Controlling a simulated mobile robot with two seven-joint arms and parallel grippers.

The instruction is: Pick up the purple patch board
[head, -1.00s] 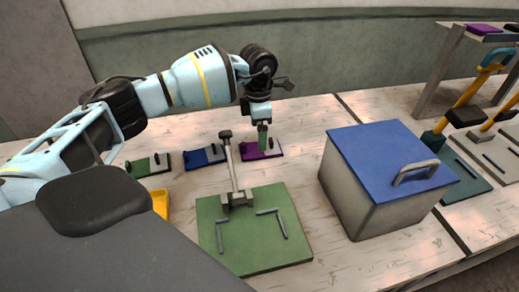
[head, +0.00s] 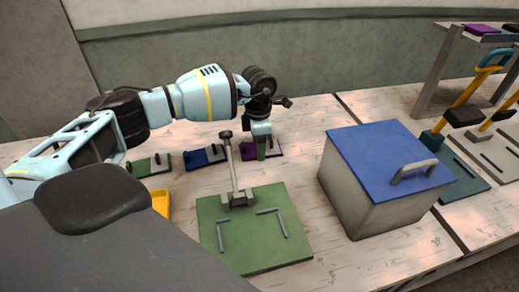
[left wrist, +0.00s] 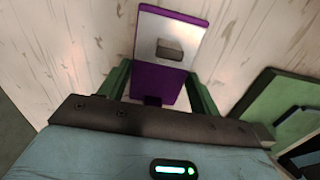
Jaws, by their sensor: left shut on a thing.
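The purple patch board (head: 274,149) lies on the table behind the green base plate, at the right end of a row of boards. In the left wrist view it is a purple slab (left wrist: 155,80) with a pale plate and a grey block on it. My left gripper (head: 261,152) reaches down over the board and hides part of it. Its green fingers (left wrist: 160,95) stand on either side of the board's near end and are shut on the board. I cannot tell whether the board is clear of the table. My right gripper is not in view.
A blue board (head: 205,157) and a green board (head: 148,166) lie to the left. The green base plate (head: 255,245) with an upright lever (head: 232,165) stands in front. A blue-lidded box (head: 385,160) stands to the right. Another purple piece (head: 482,29) lies on the far-right shelf.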

